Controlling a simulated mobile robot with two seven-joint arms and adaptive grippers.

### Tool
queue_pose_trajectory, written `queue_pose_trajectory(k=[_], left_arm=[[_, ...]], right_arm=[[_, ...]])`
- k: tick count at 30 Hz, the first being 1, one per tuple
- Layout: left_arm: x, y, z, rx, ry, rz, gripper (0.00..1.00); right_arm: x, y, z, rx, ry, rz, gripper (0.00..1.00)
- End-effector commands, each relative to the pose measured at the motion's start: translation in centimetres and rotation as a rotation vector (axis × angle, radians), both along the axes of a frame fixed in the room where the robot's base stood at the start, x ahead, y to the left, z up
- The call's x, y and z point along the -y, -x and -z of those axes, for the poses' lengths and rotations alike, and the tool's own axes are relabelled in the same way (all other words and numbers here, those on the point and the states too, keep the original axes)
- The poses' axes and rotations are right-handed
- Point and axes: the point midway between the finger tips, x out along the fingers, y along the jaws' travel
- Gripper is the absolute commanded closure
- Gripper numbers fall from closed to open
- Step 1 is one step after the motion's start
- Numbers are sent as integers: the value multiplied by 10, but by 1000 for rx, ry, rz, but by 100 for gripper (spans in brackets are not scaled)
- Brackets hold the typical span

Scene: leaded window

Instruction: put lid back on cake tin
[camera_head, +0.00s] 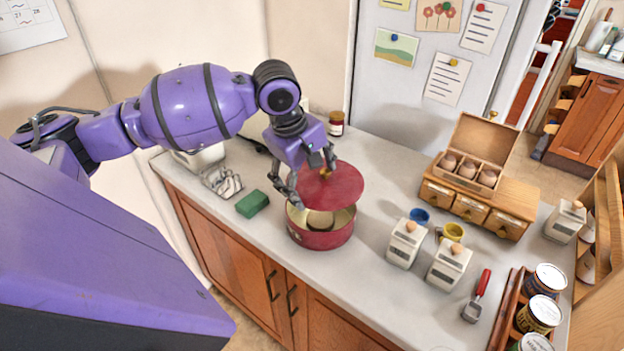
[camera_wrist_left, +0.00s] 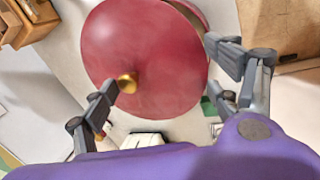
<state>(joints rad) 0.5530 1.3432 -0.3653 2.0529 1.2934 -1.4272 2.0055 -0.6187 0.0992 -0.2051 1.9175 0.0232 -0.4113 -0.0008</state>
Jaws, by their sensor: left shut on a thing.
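The round dark red lid (camera_head: 340,188) is off-centre above the open red cake tin (camera_head: 318,240), toward its back and right. The tin stands on the counter, and its pale inside with a round cake shows past the lid's front left edge. My left gripper (camera_head: 315,182) is at the lid and shut on it, though the exact contact is hard to see. In the left wrist view, the lid (camera_wrist_left: 150,45) fills the space between the fingers, and its brass knob (camera_wrist_left: 127,83) is close to the left finger. My right gripper is out of view.
A green sponge (camera_head: 252,204) lies left of the tin. An egg box (camera_head: 475,172) sits on small drawers behind. The counter in front of the tin is narrow.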

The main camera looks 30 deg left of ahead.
Motion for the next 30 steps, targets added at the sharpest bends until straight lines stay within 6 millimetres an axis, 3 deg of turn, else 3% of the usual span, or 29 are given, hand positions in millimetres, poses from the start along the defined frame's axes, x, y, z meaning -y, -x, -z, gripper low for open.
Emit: queue_pose_trajectory(k=[11,23,30], left_arm=[[-3,1,7,-11,3,-62,48],[-4,2,46,-18,1,-61,48],[-3,1,59,-8,4,-61,48]], right_arm=[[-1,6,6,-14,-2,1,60],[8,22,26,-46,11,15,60],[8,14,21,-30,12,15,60]])
